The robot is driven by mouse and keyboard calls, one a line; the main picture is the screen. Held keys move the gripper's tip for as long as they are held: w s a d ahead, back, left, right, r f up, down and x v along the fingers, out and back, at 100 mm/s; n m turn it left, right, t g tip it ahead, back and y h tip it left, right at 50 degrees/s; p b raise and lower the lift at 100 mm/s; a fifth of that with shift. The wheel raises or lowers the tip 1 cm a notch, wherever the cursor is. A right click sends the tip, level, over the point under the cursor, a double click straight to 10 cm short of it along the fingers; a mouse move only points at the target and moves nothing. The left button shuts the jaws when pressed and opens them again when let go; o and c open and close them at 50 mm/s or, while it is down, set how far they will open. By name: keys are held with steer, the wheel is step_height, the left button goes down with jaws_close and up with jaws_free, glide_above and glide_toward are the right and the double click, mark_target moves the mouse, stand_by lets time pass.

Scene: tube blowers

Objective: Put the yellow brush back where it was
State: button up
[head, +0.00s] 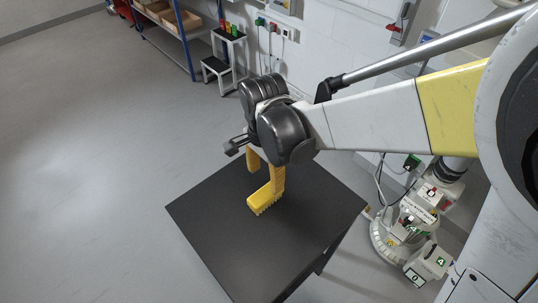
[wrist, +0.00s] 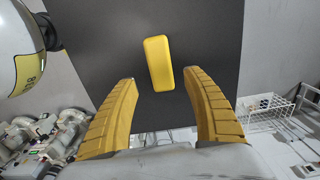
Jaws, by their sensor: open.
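The yellow brush (head: 262,201) lies on a black table (head: 213,215), bristles down in the head view. In the wrist view its smooth yellow back (wrist: 158,63) faces me, slightly tilted, on the black surface (wrist: 205,35). My gripper (head: 266,180) is above the table beside the brush; one finger overlaps the brush's far end in the head view. In the wrist view my gripper (wrist: 160,82) has its two yellow fingers spread wide. The brush lies just beyond the gap between the fingertips, and nothing is held. Whether a finger touches the brush I cannot tell.
A white and black step stool (head: 228,55) with small coloured items stands near the wall. A blue-framed shelf (head: 175,25) with boxes is at the back. White machinery (head: 405,225) stands right of the table. A white wire basket (wrist: 262,106) shows at right in the wrist view. The left floor is clear.

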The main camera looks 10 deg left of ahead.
steer(key=d+r+n+t+y+p, duration=0.1)
steer(key=d+r+n+t, duration=0.25)
steer(key=d+r, duration=0.95)
steer(key=s+d+r+n+t+h, duration=0.1)
steer(key=s+d+n+t, duration=0.2)
steer(key=d, duration=0.9)
steer(key=shift+s+d+n+t, duration=0.4)
steer(key=shift+s+n, duration=0.45)
steer(key=shift+s, duration=0.3)
